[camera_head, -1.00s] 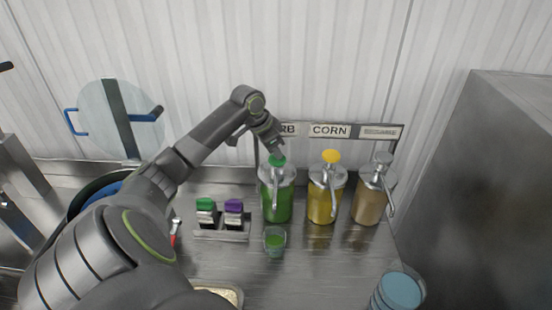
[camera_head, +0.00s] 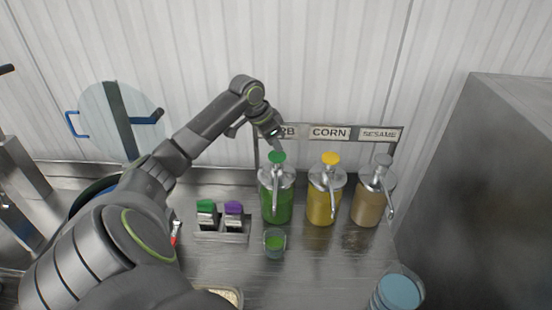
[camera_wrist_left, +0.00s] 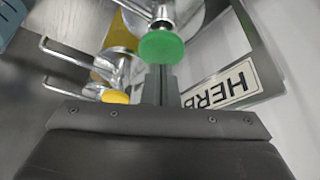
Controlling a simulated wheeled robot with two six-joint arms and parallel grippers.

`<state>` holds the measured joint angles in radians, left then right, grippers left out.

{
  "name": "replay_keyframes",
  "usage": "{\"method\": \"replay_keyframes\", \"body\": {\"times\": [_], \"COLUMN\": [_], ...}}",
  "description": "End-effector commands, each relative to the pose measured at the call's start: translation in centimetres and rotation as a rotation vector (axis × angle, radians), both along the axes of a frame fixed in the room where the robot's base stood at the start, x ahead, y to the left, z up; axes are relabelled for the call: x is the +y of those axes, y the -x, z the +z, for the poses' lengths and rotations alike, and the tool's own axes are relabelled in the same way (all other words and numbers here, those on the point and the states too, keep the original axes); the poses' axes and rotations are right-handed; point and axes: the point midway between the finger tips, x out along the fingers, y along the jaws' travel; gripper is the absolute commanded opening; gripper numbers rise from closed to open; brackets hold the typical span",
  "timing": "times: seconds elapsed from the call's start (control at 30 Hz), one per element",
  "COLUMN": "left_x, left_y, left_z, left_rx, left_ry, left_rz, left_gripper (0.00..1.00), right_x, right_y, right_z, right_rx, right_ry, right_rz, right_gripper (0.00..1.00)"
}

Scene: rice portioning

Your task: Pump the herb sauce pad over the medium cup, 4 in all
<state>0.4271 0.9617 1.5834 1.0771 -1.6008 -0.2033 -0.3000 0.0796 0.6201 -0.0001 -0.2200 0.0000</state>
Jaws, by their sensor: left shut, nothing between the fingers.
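The herb dispenser (camera_head: 277,200) is a clear jar of green sauce with a metal pump and a round green pad (camera_head: 277,157) on top. The pad also shows in the left wrist view (camera_wrist_left: 161,47). My left gripper (camera_head: 279,146) is shut and empty, pointing down just above the pad; in the left wrist view its fingertips (camera_wrist_left: 160,74) are right by the pad's edge. Whether they touch is hard to tell. A small clear cup (camera_head: 275,252) with green sauce in it stands in front of the herb jar, below its spout. My right gripper is not in view.
Yellow corn (camera_head: 322,207) and tan sesame (camera_head: 367,208) dispensers stand to the right, under a label frame (camera_head: 330,132). A small rack (camera_head: 222,237) with green- and purple-topped items is at the left. Blue cups (camera_head: 398,292) are at front right. The counter between is clear.

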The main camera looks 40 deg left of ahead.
Motion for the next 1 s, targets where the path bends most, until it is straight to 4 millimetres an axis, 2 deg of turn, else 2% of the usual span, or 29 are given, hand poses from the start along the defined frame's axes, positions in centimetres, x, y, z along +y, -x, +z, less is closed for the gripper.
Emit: {"method": "replay_keyframes", "body": {"times": [0.43, 1.0], "left_x": [0.0, 0.0], "left_y": [0.0, -0.1], "left_z": [0.6, 5.9], "left_rx": [-0.003, -0.004], "left_ry": [-0.001, -0.001], "left_rz": [0.000, 0.000], "left_gripper": [0.00, 0.00], "right_x": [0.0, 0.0], "right_y": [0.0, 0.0], "right_z": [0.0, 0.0], "right_rx": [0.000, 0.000], "right_ry": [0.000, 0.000], "right_rz": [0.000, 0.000], "right_gripper": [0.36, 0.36]}}
